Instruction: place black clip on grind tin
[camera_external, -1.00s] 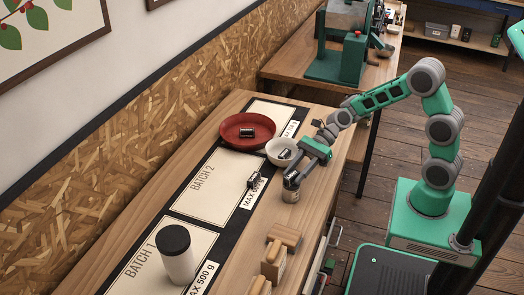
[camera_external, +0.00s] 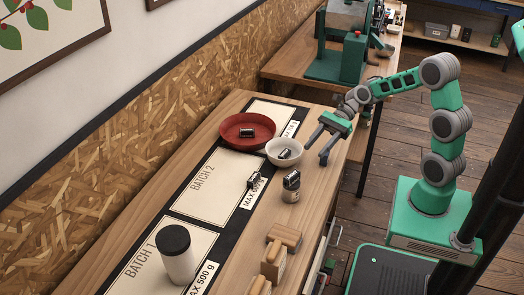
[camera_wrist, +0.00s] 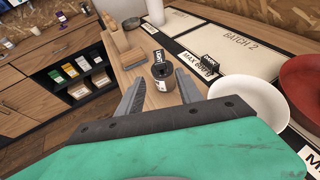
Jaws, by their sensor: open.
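The white bowl (camera_external: 271,146) stands close to my gripper, beside the red bowl (camera_external: 230,138). A white canister with a black lid (camera_external: 174,240) stands on the near mat.

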